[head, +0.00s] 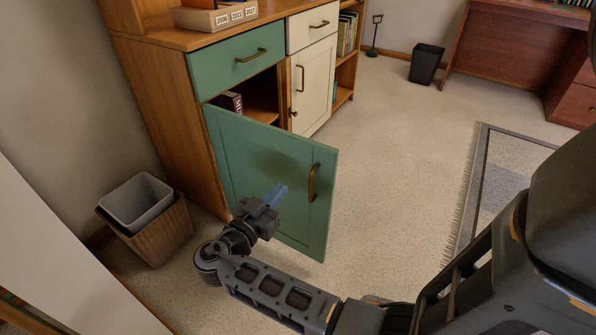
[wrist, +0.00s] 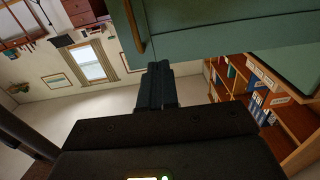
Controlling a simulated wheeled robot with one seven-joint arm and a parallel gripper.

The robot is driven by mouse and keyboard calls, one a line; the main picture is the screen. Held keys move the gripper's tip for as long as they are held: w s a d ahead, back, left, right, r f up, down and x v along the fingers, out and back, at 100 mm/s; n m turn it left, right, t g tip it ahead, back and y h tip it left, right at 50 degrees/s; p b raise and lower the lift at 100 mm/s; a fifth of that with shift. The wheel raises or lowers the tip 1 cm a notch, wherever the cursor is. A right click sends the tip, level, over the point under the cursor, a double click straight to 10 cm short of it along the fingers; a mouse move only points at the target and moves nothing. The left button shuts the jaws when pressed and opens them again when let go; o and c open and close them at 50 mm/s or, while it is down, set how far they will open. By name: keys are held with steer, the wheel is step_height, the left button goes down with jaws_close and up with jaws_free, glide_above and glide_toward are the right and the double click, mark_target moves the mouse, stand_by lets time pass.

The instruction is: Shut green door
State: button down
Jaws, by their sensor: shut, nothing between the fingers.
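The green door (head: 250,160) of the wooden cabinet (head: 165,105) stands open, swung out from its left side, with its outer face towards me. Its brass handle (head: 313,182) is near the free right edge. My gripper (head: 276,196) is shut and empty, in front of the lower part of the door's outer face, left of the handle. In the wrist view the shut fingers (wrist: 156,85) are just below the green door (wrist: 230,30), and the handle (wrist: 135,25) is at the upper left. I cannot tell whether the fingers touch the door.
A green drawer (head: 237,62) is above the opening, where a book (head: 229,102) shows. A cream door (head: 314,83) is to the right. Carpet right of the door is clear up to a rug (head: 500,180).

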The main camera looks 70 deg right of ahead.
mark_target(308, 161)
steer(key=x, duration=1.1)
steer(key=shift+d+b, duration=0.1)
steer(key=shift+b, duration=0.3)
